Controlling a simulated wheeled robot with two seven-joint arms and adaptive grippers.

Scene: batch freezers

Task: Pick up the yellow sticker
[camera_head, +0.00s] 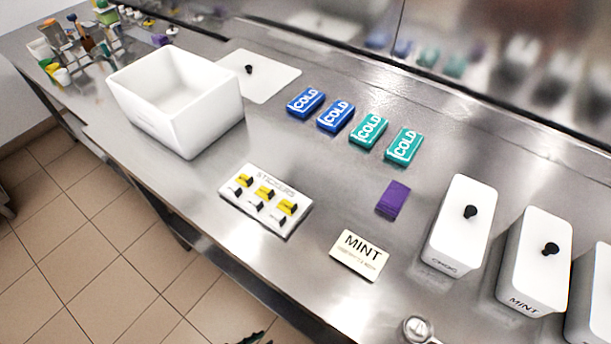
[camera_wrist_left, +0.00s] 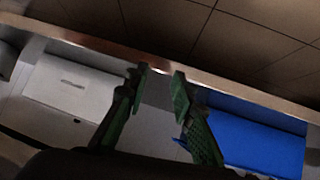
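A white sticker card (camera_head: 229,200) lies on the steel counter, left of centre in the head view. Its upper row holds yellow stickers with dark parts: a left one (camera_head: 244,181), a middle one (camera_head: 264,193) and a right one (camera_head: 286,207). White-and-dark stickers (camera_head: 255,205) form the row below. In the left wrist view my left gripper (camera_wrist_left: 161,76) has its two green fingers apart, with nothing between them. A small dark-green tip shows at the bottom edge of the head view; I cannot tell which gripper it is. My right gripper is not identifiable.
A MINT card (camera_head: 359,255) and a purple block (camera_head: 393,199) lie right of the sticker card. White lidded tubs (camera_head: 461,221) stand further right, an open white bin (camera_head: 183,136) left. COLD packs (camera_head: 368,130) lie behind. The left wrist view shows a white box (camera_wrist_left: 75,84) and blue object (camera_wrist_left: 250,137).

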